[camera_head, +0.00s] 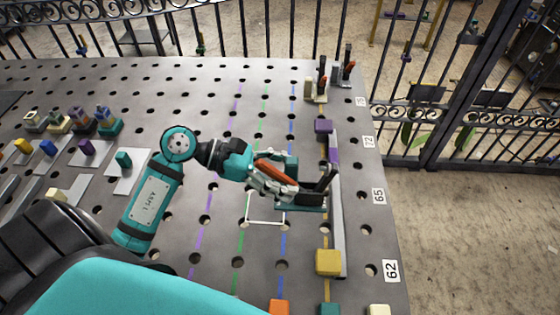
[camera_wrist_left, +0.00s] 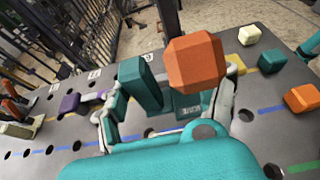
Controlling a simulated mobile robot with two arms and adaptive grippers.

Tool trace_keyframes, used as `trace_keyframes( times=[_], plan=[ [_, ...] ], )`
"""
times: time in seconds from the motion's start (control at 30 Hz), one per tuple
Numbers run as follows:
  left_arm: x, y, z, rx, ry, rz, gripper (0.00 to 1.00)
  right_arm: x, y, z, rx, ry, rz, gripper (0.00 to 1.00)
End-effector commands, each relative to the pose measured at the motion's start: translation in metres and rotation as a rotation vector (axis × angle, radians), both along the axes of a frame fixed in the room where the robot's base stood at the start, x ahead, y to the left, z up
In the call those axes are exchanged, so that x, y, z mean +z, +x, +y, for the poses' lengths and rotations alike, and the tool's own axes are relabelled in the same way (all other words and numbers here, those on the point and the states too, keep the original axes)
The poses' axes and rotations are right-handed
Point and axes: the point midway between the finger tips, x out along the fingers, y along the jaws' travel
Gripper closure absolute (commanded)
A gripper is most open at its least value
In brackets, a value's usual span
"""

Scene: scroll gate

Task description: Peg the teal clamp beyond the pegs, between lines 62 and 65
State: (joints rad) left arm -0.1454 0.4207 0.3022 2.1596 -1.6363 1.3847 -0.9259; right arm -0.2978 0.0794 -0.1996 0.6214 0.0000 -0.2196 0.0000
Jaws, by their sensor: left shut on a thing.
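The teal clamp (camera_head: 313,204) has a teal base, dark metal parts and an orange handle. My left gripper (camera_head: 272,178) is shut on it, and the fingers hide part of the clamp. It is over the right part of the table, beside a white square outline (camera_head: 265,222), close to the grey rail (camera_head: 338,230); I cannot tell whether its base touches the table. In the left wrist view the clamp's orange handle end (camera_wrist_left: 195,62) and a teal block (camera_wrist_left: 140,84) show between the fingers (camera_wrist_left: 170,108). The number plates 62 (camera_head: 391,270) and 65 (camera_head: 379,196) lie along the right edge. My right gripper is not in view.
Two other clamps (camera_head: 318,88) stand at the far right corner. Several coloured pieces lie on plates at the left. Orange, teal and cream blocks line the near edge. The perforated table's far middle is clear.

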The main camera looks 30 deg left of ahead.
Motion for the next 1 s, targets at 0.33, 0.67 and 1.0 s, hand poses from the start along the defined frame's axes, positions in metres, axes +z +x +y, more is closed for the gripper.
trace_keyframes(
  times=[0.33,0.67,1.0],
  plan=[
    [-0.026,0.0,0.0,0.001,-0.005,-0.002,0.9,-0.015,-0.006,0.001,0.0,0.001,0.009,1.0],
    [-0.051,0.0,0.0,0.001,-0.004,-0.003,0.9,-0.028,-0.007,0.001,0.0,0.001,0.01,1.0],
    [-0.06,0.0,0.0,0.001,-0.003,-0.003,0.9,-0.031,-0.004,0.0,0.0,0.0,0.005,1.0]
  ],
)
